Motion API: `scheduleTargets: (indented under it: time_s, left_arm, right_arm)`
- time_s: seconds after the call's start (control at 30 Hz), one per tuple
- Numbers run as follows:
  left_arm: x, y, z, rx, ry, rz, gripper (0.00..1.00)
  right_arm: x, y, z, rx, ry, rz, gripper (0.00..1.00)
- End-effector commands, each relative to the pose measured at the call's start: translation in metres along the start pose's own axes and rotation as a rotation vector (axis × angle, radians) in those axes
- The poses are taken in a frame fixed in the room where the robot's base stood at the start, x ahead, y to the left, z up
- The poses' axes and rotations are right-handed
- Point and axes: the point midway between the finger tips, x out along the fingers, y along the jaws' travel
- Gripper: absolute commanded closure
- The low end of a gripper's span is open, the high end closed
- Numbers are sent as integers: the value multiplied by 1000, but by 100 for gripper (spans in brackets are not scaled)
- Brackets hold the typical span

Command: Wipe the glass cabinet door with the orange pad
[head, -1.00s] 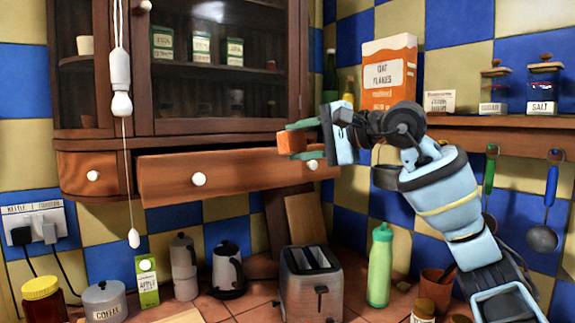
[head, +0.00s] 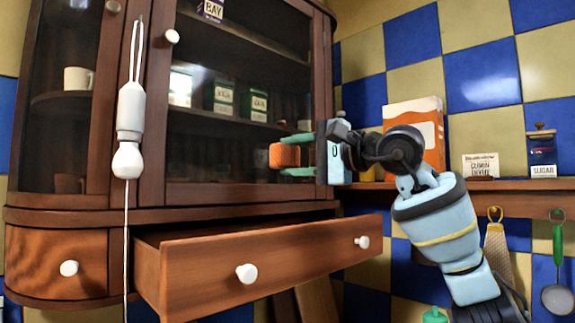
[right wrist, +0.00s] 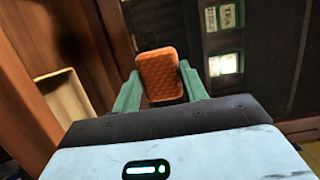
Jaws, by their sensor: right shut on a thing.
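The glass cabinet door (head: 225,90) stands closed in the upper middle of the head view, with dark wood framing and a white knob. My right gripper (head: 297,156) is in front of its lower right part, fingers pointing left. It is shut on the orange pad (head: 284,156). In the right wrist view the textured orange pad (right wrist: 160,75) sits between the green fingers, and cabinet shelves show behind the glass. Whether the pad touches the glass cannot be told. My left gripper is not in view.
An open drawer (head: 262,263) juts out below the door. A white cord pull (head: 129,140) hangs at the left of the door. A shelf (head: 480,184) at right holds an orange box (head: 418,120) and a sugar jar (head: 542,155). Utensils hang below it.

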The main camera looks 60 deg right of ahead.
Motion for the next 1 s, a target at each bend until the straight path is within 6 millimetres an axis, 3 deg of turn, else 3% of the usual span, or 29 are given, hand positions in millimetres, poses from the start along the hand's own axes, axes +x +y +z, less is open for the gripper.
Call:
scheduleTargets:
  time_s: [0.47,1.0]
  left_arm:
    - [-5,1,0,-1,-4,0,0]
    - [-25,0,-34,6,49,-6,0]
  right_arm:
    - [4,-3,-2,0,1,-5,76]
    - [48,-5,-14,-1,2,-6,76]
